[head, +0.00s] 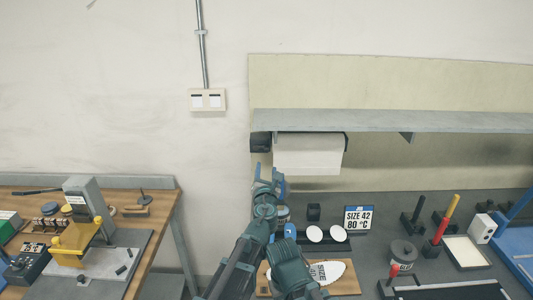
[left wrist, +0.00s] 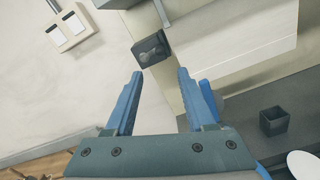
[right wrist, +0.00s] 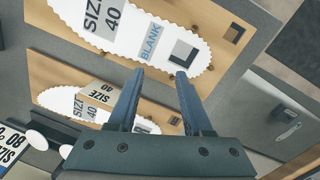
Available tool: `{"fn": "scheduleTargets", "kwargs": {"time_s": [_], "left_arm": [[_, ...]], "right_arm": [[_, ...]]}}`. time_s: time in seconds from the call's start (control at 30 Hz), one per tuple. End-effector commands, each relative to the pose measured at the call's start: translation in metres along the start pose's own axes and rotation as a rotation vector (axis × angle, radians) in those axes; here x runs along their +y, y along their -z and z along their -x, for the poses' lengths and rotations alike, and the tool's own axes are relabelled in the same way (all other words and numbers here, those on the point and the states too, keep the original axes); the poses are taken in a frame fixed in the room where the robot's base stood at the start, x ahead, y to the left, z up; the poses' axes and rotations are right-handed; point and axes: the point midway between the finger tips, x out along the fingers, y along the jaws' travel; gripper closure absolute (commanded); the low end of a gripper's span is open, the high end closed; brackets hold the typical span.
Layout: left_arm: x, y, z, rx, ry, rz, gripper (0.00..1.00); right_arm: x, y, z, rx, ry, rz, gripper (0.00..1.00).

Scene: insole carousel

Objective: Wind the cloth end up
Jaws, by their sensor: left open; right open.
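The white cloth (head: 308,155) hangs from a roll under the grey shelf, its lower end a straight edge. A dark knob (head: 260,142) sits at the left end of the roll; it also shows in the left wrist view (left wrist: 151,49). My left gripper (head: 269,172) points up just below the knob. In the left wrist view its fingers (left wrist: 157,75) are open and empty, with the knob beyond the tips, apart from them. The white cloth (left wrist: 235,45) fills the upper right there. My right gripper (right wrist: 159,75) is open and empty above insole blanks on wooden boards.
The grey shelf (head: 370,120) runs above the roll. Below are a SIZE 42 sign (head: 358,218), a small dark cup (head: 313,212) and a grey can (head: 403,254). A SIZE 40 insole blank (right wrist: 135,33) lies under my right gripper. A wooden bench (head: 160,225) stands left.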

Motion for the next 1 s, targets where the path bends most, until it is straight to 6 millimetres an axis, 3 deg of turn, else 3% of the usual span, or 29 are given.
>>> {"fn": "scheduleTargets", "kwargs": {"time_s": [0.6, 1.0], "left_arm": [[0.000, 0.000, -0.115, 0.001, -0.001, 0.002, 0.45], [0.001, 0.000, -0.124, 0.001, -0.001, 0.003, 0.45]], "right_arm": [[0.000, 0.000, 0.000, 0.000, 0.000, 0.000, 0.50], [0.000, 0.000, 0.000, 0.000, 0.000, 0.000, 0.50]]}}
